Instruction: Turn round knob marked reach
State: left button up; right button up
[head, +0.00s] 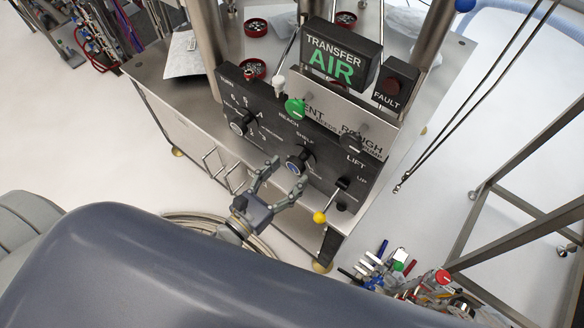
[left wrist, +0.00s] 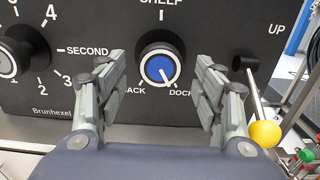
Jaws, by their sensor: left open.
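The reach knob (head: 297,161) is a round black knob with a blue centre on the dark panel, below the words REACH and SHELF. In the left wrist view the knob (left wrist: 161,68) has SHELF above it, BACK at lower left and DOCK at lower right. Its white pointer line slants down toward DOCK. My left gripper (head: 287,175) is open in front of the panel. In the left wrist view its fingers (left wrist: 156,82) stand on either side of the knob with visible gaps; I see no contact. My right gripper is not in view.
A numbered knob (left wrist: 20,55) is left of the reach knob. A lift lever with a yellow ball (left wrist: 264,134) is close on the right. A green knob (head: 294,107) and a TRANSFER AIR sign (head: 338,55) are above. Loose tools (head: 385,262) lie lower right.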

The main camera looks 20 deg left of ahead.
pick_arm(q)
jog(key=shift+x, duration=1.2)
jog(key=c, duration=1)
jog(key=shift+c, duration=0.2)
jog(key=shift+n, duration=0.3)
